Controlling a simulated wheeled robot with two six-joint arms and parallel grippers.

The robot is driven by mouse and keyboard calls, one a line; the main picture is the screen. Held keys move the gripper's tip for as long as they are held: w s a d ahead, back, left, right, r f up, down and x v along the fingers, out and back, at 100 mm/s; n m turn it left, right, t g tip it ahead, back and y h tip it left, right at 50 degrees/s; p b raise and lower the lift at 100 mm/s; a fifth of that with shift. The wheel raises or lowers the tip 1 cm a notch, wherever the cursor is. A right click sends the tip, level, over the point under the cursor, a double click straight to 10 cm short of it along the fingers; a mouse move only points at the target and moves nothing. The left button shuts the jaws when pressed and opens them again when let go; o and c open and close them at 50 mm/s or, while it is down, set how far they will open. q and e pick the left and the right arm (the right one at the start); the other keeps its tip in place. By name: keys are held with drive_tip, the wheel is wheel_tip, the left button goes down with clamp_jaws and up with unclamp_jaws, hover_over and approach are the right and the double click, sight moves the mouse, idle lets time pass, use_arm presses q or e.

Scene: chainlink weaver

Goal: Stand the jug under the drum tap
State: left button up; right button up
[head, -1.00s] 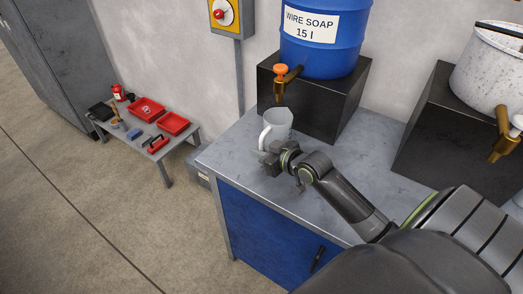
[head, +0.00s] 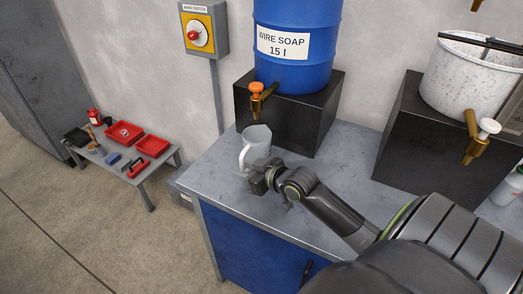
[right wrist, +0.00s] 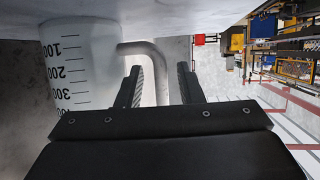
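The jug (head: 257,143) is a pale translucent measuring jug, upright on the grey bench just in front of the drum tap (head: 258,100). The tap is brass with an orange knob, on the blue drum (head: 297,60). The jug's handle (head: 242,157) faces front left in the head view. My right gripper (head: 257,179) is at the handle side. In the right wrist view, which looks inverted, the jug (right wrist: 75,65) is left and its handle (right wrist: 158,80) runs between my open fingers (right wrist: 160,80), with gaps on both sides. My left gripper is not in view.
The drum stands on a black block (head: 312,112). A speckled white pot (head: 460,80) with a white-knobbed tap is on another block (head: 415,150) at the right. The bench (head: 335,160) is bare between the blocks. A low table (head: 165,165) with red trays stands left.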

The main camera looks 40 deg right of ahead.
drive_tip(key=v, duration=1)
drive_tip(key=shift+s+r+p, duration=0.15)
drive_tip(key=shift+s+p, duration=0.2)
drive_tip(key=shift+p, duration=0.1)
